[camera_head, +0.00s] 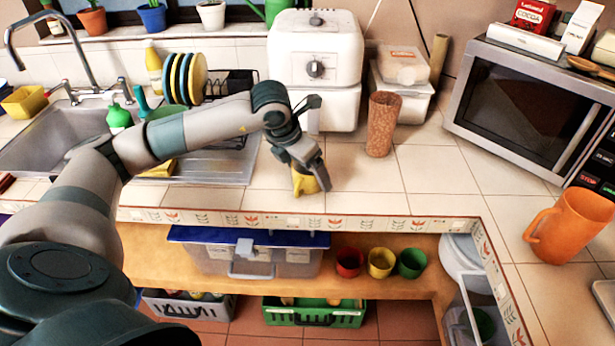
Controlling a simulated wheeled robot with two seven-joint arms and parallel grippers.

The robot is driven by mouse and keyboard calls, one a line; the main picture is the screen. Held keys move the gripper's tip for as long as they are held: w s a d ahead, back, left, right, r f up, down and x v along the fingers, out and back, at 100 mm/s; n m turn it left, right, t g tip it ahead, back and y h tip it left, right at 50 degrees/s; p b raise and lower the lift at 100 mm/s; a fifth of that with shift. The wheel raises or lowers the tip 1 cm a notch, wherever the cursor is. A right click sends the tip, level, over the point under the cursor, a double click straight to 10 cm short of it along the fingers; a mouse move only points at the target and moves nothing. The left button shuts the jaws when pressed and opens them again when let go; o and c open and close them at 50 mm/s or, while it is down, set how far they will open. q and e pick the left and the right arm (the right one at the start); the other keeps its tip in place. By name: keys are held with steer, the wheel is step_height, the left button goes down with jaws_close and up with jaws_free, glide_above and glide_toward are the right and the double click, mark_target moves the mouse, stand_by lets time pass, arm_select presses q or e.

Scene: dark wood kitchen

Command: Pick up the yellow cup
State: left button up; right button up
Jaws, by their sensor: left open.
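A small yellow cup (303,184) stands on the tiled counter near its front edge, in the middle of the view. My left gripper (309,174) reaches in from the left and points down at this cup. Its fingers are open and overlap the cup in the picture, hiding part of it; I cannot tell whether they touch it. Another yellow cup (380,262) sits on the wooden shelf below, between a red cup (349,262) and a green cup (412,263). My right gripper does not show.
A speckled brown tumbler (382,125) stands to the right of my gripper, and a white appliance (316,55) behind it. A dish rack with plates (184,79) and a sink are left. A microwave (530,110) and an orange jug (572,226) are right. Counter tiles right of the cup are clear.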

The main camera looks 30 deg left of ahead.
arm_select(q)
steer(key=c, duration=1.2)
steer(key=shift+c, duration=0.5)
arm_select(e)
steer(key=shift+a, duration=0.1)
arm_select(q)
steer(key=shift+r, duration=0.1)
steer(key=shift+w+r, duration=0.1)
steer(key=shift+r, duration=0.3)
step_height(320, 180, up, 3)
steer(key=shift+r+b, duration=0.15)
steer(key=shift+b, duration=0.65)
steer(key=s+d+r+b, duration=0.2)
steer(key=d+r, duration=0.4)
steer(key=d, duration=0.5)
steer(key=shift+s+d+r, duration=0.15)
steer(key=shift+s+r, duration=0.25)
steer(key=shift+s, duration=0.15)
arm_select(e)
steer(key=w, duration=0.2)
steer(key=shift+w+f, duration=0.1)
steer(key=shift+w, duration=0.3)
